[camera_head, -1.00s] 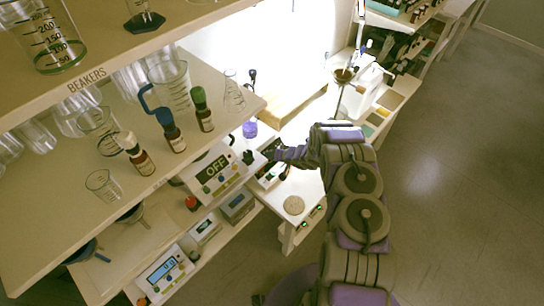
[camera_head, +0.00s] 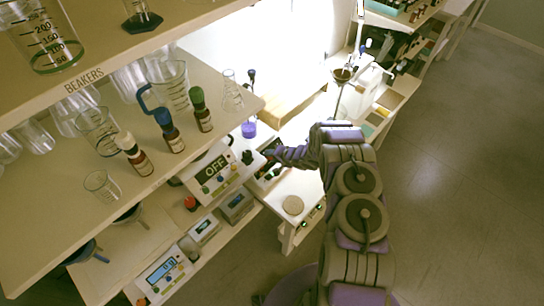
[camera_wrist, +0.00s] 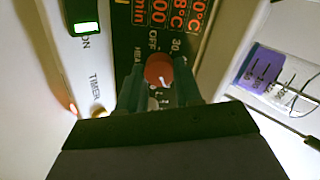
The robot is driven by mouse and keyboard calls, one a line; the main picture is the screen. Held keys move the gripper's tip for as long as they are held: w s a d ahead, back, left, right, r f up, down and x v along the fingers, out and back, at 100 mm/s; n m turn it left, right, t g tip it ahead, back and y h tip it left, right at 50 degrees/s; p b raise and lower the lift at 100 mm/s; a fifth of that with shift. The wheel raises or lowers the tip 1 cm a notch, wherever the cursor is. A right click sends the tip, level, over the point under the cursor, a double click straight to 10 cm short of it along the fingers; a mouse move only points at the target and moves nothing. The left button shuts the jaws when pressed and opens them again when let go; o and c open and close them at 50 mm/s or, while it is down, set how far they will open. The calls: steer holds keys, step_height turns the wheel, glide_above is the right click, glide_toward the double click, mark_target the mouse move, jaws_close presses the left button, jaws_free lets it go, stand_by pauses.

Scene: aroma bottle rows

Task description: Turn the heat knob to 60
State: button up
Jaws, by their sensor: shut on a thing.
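The heat knob (camera_wrist: 158,66) is red with a white mark on its lower side in the wrist view. It sits on a dark control panel (camera_wrist: 126,30) printed with "OFF", "30" and partly hidden "HEA" lettering. My gripper (camera_wrist: 160,82) is shut on the knob, one finger on each side. No "60" mark can be read, and part of the scale is hidden by the knob and fingers. In the head view my gripper (camera_head: 272,156) is at the small device on the bench, with the knob too small to make out clearly.
A shelf with bottles (camera_head: 150,185) overhangs the left.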

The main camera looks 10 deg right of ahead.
steer(key=shift+s+f, duration=0.25)
steer(key=o, duration=1)
steer(key=shift+w+d+r, duration=0.1)
steer(key=shift+w+r, duration=0.05)
steer(key=shift+o, duration=0.2)
steer(key=v, duration=1.7)
steer(key=shift+d, duration=0.1)
